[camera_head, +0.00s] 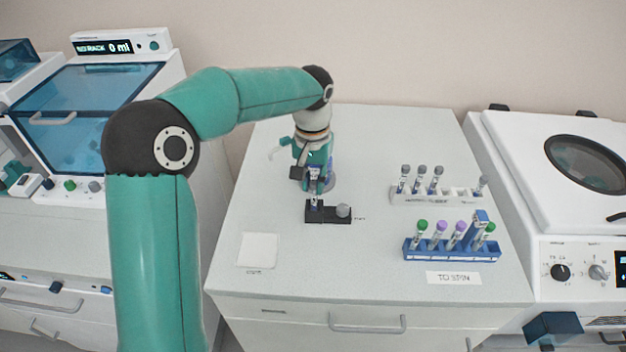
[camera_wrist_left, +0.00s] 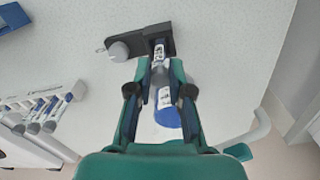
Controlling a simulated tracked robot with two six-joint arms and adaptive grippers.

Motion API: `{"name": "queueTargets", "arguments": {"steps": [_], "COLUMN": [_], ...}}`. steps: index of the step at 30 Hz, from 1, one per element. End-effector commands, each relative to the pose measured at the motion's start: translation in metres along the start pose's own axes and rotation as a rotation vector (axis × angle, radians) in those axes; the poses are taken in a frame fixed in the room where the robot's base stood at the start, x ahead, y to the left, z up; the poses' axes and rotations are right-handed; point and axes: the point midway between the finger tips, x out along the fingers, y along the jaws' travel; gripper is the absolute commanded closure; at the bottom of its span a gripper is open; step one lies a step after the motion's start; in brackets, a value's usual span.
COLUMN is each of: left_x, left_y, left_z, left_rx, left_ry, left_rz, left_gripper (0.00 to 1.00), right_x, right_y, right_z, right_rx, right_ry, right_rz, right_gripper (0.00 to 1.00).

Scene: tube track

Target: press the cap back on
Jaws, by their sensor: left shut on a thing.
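A small dark holder block (camera_head: 328,214) stands on the white bench, and it also shows in the left wrist view (camera_wrist_left: 140,43). A labelled tube (camera_wrist_left: 159,49) stands in one end of it. A round grey knob-like piece (camera_head: 343,211) sits on the other end. My left gripper (camera_head: 314,180) points down over the tube and is shut on a small grey cap (camera_wrist_left: 160,68) at the tube's upper end. The fingers partly hide the cap; I cannot tell whether it is seated. My right gripper is not in view.
A white rack (camera_head: 437,198) with grey-capped tubes and a blue rack (camera_head: 450,252) with green- and purple-capped tubes stand to the right. A blue-purple round item (camera_wrist_left: 168,112) is behind the gripper. A white square pad (camera_head: 258,250) lies front left. A centrifuge (camera_head: 565,185) stands far right.

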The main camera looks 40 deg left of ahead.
Motion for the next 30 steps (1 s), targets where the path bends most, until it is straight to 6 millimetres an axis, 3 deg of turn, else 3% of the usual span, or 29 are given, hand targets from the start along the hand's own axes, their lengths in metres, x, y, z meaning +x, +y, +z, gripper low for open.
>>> {"name": "queueTargets", "arguments": {"steps": [8, 9, 14, 30], "left_x": [0.0010, 0.0009, 0.0007, 0.0008], "left_y": [-0.0002, -0.0002, -0.0002, -0.0003], "left_z": [0.0000, -0.0001, -0.0001, 0.0000], "left_rx": [-0.001, -0.001, -0.001, -0.001], "left_ry": [0.000, 0.000, 0.001, 0.000], "left_rz": [0.000, 0.000, 0.000, 0.000], "left_gripper": [0.93, 0.77, 0.51, 0.51], "right_x": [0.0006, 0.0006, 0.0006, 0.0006], "right_y": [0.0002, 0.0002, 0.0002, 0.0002], "right_z": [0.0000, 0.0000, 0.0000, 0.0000], "right_rx": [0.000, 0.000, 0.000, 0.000], "right_ry": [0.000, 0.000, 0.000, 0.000], "right_rz": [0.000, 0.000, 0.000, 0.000], "right_gripper": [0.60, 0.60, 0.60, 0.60]}}
